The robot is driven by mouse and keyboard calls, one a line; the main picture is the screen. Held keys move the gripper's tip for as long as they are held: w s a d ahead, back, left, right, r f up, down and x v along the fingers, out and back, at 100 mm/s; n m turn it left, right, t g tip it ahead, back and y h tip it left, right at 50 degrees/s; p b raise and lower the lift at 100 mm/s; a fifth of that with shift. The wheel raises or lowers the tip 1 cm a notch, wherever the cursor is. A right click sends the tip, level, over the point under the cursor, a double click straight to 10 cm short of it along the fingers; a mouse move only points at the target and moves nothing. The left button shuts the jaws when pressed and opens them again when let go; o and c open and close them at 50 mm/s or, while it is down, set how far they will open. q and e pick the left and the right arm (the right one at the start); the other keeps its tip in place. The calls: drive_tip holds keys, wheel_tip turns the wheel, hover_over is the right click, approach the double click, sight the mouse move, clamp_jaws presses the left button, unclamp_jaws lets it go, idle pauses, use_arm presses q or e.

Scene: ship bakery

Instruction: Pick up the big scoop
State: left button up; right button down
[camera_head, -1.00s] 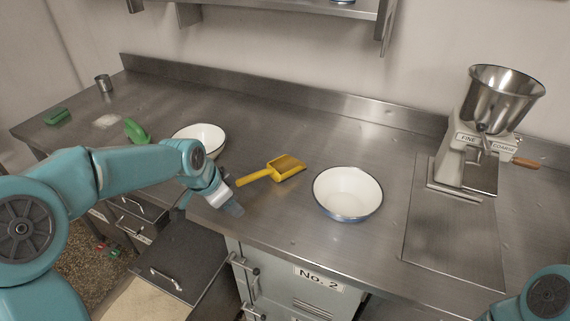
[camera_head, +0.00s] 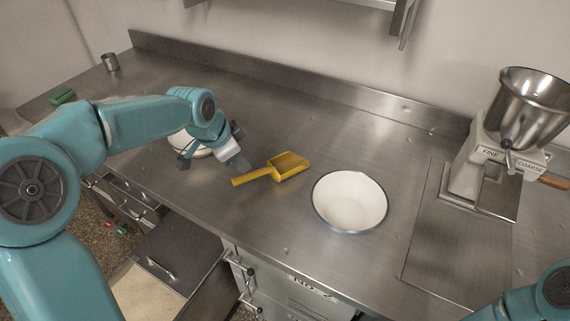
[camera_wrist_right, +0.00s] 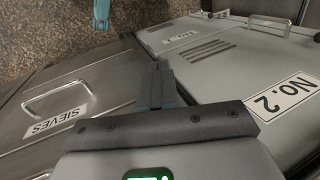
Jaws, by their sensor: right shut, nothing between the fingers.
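A yellow scoop (camera_head: 290,168) lies on the steel counter in the head view, with its handle (camera_head: 252,177) pointing left. My left gripper (camera_head: 243,169) is just above or beside the left end of the handle. I cannot tell whether it touches the handle or how far its fingers are apart. My right gripper (camera_wrist_right: 157,72) is shut and empty in the right wrist view, in front of the cabinet drawers. The green scoop seen earlier at the left is hidden behind my left arm.
A white bowl (camera_head: 350,202) stands right of the scoop. Another bowl (camera_head: 182,142) is mostly hidden behind my left arm. A grinder (camera_head: 500,150) stands at the right. A green object (camera_head: 62,96) and a metal cup (camera_head: 110,62) are at the far left. The counter behind the scoop is clear.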

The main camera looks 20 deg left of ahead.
use_arm(q)
hover_over(255, 173)
drive_tip(key=s+a, duration=0.1)
drive_tip(key=s, duration=0.1)
wheel_tip(255, 173, down, 6)
drive_tip(key=shift+s+a+r+p, duration=0.1)
drive_tip(key=shift+s+p, duration=0.05)
drive_tip(key=shift+p, duration=0.2)
drive_tip(key=shift+f, duration=0.55)
drive_tip(key=x, duration=0.1)
drive_tip(key=p+x, duration=0.1)
drive_tip(key=x, duration=0.3)
drive_tip(key=shift+w+d+r+p, duration=0.15)
drive_tip(key=shift+w+d+p, duration=0.1)
drive_tip(key=shift+d+p, duration=0.15)
drive_tip(key=shift+w+a+f, duration=0.1)
drive_tip(key=shift+w+f, duration=0.05)
drive_tip(key=shift+f, duration=0.25)
clamp_jaws()
